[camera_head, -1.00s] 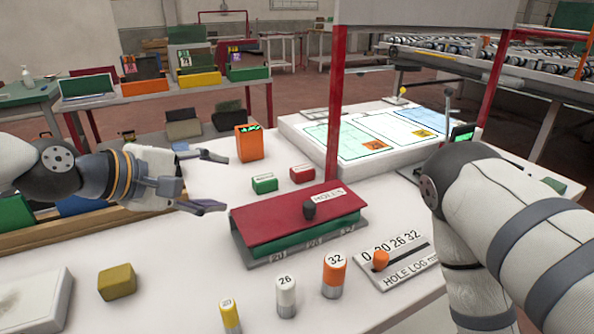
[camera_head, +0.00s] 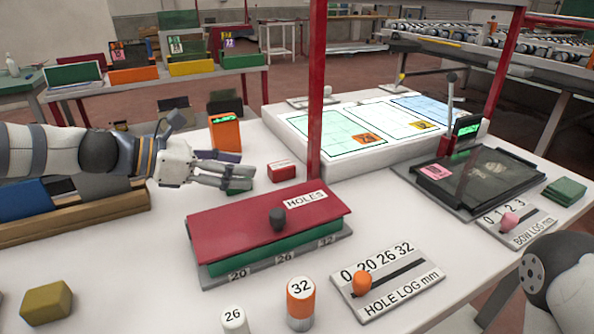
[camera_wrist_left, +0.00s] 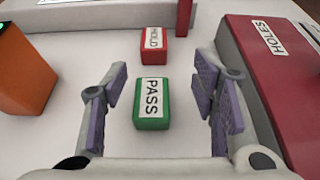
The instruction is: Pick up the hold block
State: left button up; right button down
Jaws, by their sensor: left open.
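The hold block is a small red block (camera_head: 282,170) with a white label, lying on the white table just right of my left gripper (camera_head: 248,176). In the left wrist view the red hold block (camera_wrist_left: 153,47) lies beyond the fingertips. My left gripper is open. A green PASS block (camera_wrist_left: 152,104) lies between and below its spread fingers, with gaps on both sides. In the head view the green block (camera_head: 239,186) is partly hidden by the fingers. My right gripper is out of view; only part of that arm shows at the lower right.
An orange box (camera_head: 225,133) stands behind my left gripper. A red HOLES box (camera_head: 265,222) lies in front of it. A red post (camera_head: 317,90) rises right of the hold block, near the white panel (camera_head: 300,165). Numbered cylinders (camera_head: 300,305) stand at the front.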

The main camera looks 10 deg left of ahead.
aim_at(273, 167)
pick_arm(q)
jog(key=x, duration=0.3)
jog(key=b+x, duration=0.1)
jog(key=x, duration=0.3)
jog(key=shift+w+a, duration=0.15)
jog(key=shift+w, duration=0.25)
jog(key=shift+w+d, duration=0.25)
jog(key=shift+d, duration=0.1)
jog(key=shift+r, duration=0.1)
jog(key=c, duration=1.2)
